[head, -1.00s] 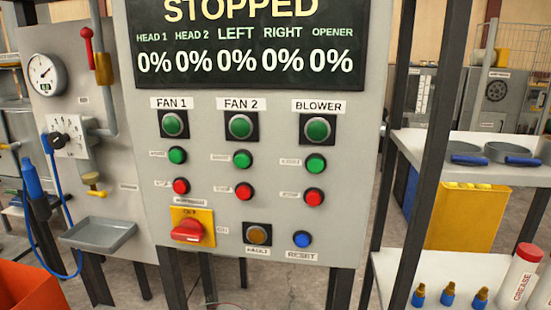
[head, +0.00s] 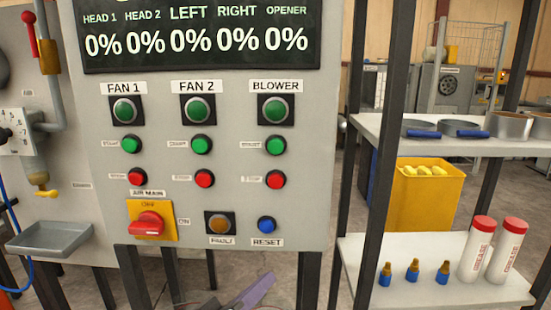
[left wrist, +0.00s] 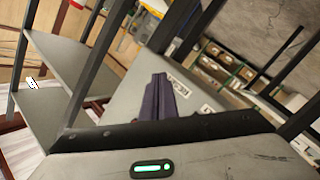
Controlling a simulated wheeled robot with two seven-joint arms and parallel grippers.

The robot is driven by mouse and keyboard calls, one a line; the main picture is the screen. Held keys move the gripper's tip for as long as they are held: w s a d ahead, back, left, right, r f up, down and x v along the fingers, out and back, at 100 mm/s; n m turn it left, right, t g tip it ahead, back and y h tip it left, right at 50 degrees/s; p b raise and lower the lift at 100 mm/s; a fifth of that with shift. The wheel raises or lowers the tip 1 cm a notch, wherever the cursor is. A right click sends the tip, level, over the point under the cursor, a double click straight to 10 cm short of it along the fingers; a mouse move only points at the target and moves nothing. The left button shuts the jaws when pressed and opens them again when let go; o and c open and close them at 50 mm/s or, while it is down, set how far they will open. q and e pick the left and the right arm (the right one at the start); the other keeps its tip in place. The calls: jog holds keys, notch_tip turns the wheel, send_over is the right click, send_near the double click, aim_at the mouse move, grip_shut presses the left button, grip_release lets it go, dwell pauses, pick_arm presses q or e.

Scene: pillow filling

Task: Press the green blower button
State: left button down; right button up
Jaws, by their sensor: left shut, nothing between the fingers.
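The control panel (head: 235,225) fills the middle of the head view. Its BLOWER column at the right has a large green round light (head: 276,109), a smaller green button (head: 276,145) with a small label on its left, and a red button (head: 275,180) below. My left gripper (head: 262,283) shows at the bottom of the head view, below the panel's lower edge and well below the green blower button. In the left wrist view its dark fingers (left wrist: 159,98) are together and empty, with a pale surface and white labels behind them. My right gripper is not in view.
FAN 1 and FAN 2 columns stand left of BLOWER. A red switch (head: 146,224), amber button (head: 220,223) and blue reset button (head: 266,224) sit low on the panel. A dark-posted shelf (head: 440,246) with grease tubes and small bottles stands to the right.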

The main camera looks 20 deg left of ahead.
pick_arm(q)
notch_tip(320, 180, up, 24)
jog(key=s+d+n+t+h+b, duration=0.2)
jog(key=n+t+h, duration=0.2)
jog(key=h, duration=0.1)
jog(key=shift+s+f+t+b, duration=0.15)
jog(key=shift+f+t+b, duration=0.05)
jog(key=shift+t+b, duration=0.1)
send_near(276, 146)
jog(key=shift+w+d+r, duration=1.6)
jog(key=shift+w+d, duration=0.1)
jog(key=shift+d, duration=0.2)
jog(key=shift+w, duration=0.15)
jog(key=shift+w+a, duration=0.1)
jog(key=shift+w, duration=0.15)
